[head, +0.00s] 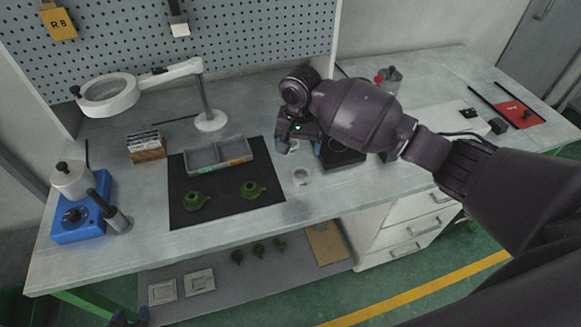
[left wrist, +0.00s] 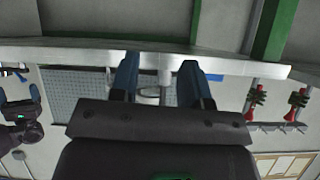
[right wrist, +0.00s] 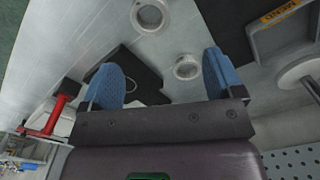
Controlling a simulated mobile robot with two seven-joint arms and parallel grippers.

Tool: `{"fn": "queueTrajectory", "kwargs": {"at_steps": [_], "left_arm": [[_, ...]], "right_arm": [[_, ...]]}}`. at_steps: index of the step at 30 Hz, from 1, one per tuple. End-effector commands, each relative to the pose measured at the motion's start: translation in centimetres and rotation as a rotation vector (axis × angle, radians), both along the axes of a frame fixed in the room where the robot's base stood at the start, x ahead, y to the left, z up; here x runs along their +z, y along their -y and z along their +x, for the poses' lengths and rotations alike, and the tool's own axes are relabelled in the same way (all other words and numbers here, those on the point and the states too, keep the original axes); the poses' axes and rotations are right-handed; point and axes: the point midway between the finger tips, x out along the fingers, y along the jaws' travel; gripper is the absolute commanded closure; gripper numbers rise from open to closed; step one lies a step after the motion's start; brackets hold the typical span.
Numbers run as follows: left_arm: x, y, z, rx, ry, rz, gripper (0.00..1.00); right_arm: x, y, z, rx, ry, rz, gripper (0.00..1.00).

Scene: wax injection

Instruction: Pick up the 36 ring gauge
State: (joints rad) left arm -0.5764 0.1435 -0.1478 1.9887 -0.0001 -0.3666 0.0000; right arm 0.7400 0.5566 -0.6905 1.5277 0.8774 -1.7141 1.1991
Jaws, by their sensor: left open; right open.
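Two pale metal rings lie on the grey bench. In the right wrist view one ring (right wrist: 186,76) lies between my right fingertips in the picture, and a second (right wrist: 150,29) lies further up. No size marking is readable, so I cannot tell which is the 36 ring gauge. In the head view one ring (head: 301,183) lies right of the dark mat; the other is largely hidden by my right gripper (head: 290,146). That gripper is open, empty, and above the bench. My left gripper (head: 130,317) is open and empty below the bench's front edge; its fingers show in the left wrist view (left wrist: 158,85).
The dark mat (head: 227,207) bears a grey divided tray (head: 237,157) and two green pieces. A black scale (head: 345,158) stands right of my right gripper. A magnifier lamp (head: 210,120) stands behind. A blue machine (head: 75,225) stands left. The front strip of bench is clear.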

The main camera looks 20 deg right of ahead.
Motion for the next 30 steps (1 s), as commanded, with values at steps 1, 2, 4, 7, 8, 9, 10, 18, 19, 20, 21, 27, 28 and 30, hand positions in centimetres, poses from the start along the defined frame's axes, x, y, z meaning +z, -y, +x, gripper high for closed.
{"fn": "queueTrajectory", "kwargs": {"at_steps": [1, 2, 4, 7, 8, 9, 10, 18, 19, 20, 21, 27, 28, 30], "left_arm": [[0.0, 0.0, 0.0, -0.001, 0.001, -0.001, 0.57], [0.0, 0.1, -0.1, 0.0, -0.001, -0.001, 0.57], [-0.4, 0.1, -0.8, 0.004, -0.015, -0.004, 0.57], [-1.1, 0.0, -2.0, 0.01, -0.038, -0.006, 0.57], [-1.3, 0.0, -2.1, 0.011, -0.042, -0.006, 0.57], [-1.5, 0.0, -2.2, 0.011, -0.045, -0.006, 0.57], [-1.6, -0.1, -2.2, 0.01, -0.046, -0.005, 0.57], [-2.2, 0.0, -1.7, 0.007, -0.041, -0.003, 0.57], [-2.2, 0.0, -1.7, 0.007, -0.041, -0.003, 0.57], [-2.2, 0.0, -1.7, 0.007, -0.04, -0.003, 0.57], [-2.2, 0.0, -1.6, 0.006, -0.039, -0.003, 0.57], [-2.6, 0.0, -1.5, 0.004, -0.038, -0.002, 0.57], [-2.7, 0.0, -1.5, 0.005, -0.039, -0.002, 0.57], [-3.0, 0.0, -1.6, 0.005, -0.042, -0.002, 0.57]], "right_arm": [[0.0, 0.2, -0.2, -0.026, -0.008, -0.01, 0.13], [0.0, 0.2, -0.2, -0.039, -0.01, -0.012, 0.13], [-0.2, 0.2, -0.2, -0.055, -0.01, -0.011, 0.13], [-0.9, 0.2, -0.2, -0.06, -0.009, -0.01, 0.13], [-1.3, 0.2, -0.2, -0.059, -0.01, -0.011, 0.13], [-1.8, 0.2, -0.2, -0.059, -0.011, -0.011, 0.13], [-2.2, 0.2, -0.2, -0.058, -0.011, -0.011, 0.13], [-5.6, 0.2, -0.2, -0.056, -0.007, -0.01, 0.13], [-5.7, 0.2, -0.2, -0.056, -0.007, -0.01, 0.13], [-5.8, 0.2, -0.2, -0.056, -0.006, -0.01, 0.13], [-5.9, 0.2, -0.2, -0.056, -0.006, -0.01, 0.13], [-8.0, 0.4, -0.4, -0.056, -0.009, -0.011, 0.13], [-8.5, 0.4, -0.5, -0.056, -0.009, -0.012, 0.13], [-9.5, 0.4, -0.5, -0.056, -0.009, -0.011, 0.13]]}}
